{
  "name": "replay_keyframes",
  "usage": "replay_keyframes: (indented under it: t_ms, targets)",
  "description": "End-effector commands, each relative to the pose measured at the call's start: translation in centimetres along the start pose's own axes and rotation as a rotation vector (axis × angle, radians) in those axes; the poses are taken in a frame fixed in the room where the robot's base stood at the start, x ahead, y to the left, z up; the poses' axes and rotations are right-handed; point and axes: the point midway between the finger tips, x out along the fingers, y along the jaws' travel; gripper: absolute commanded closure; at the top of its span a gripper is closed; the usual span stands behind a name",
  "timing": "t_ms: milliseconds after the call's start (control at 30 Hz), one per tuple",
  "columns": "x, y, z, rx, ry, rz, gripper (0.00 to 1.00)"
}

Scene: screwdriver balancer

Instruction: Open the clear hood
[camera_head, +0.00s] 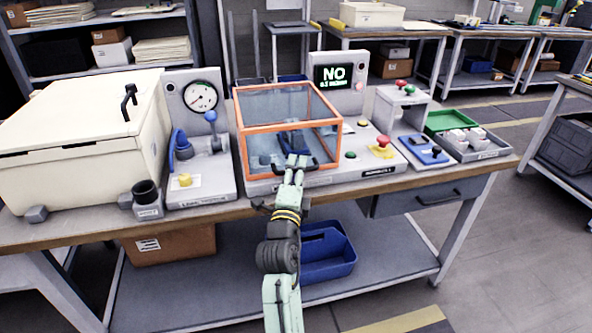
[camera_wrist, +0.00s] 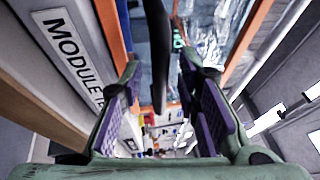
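The clear hood (camera_head: 262,107) is a see-through box with an orange frame, standing lowered on the grey machine at the middle of the bench. Its dark handle (camera_head: 313,166) is at the lower front edge. My gripper (camera_head: 297,160) is at the front of the hood, by this handle, and partly covers it. In the wrist view, my gripper (camera_wrist: 165,88) has its purple-padded fingers apart. The dark handle (camera_wrist: 158,50) runs between or just beyond the fingertips; I cannot tell whether either finger touches it. A blue item (camera_head: 296,139) shows inside the hood.
A gauge panel with a blue lever (camera_head: 211,117) stands left of the hood, beside a large cream case (camera_head: 70,140). A blue bin (camera_head: 328,262) sits below.

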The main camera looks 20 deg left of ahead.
Motion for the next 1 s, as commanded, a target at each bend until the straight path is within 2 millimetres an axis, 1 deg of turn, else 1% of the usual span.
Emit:
replay_keyframes:
  t_ms: [67, 400, 1000]
  targets:
    - [-0.02, 0.0, 0.01, 0.0, 0.0, 0.0, 0.77]
    - [-0.03, 0.0, 0.02, 0.0, 0.0, 0.0, 0.99]
    - [-0.04, 0.02, 0.03, 0.001, 0.0, 0.001, 1.0]
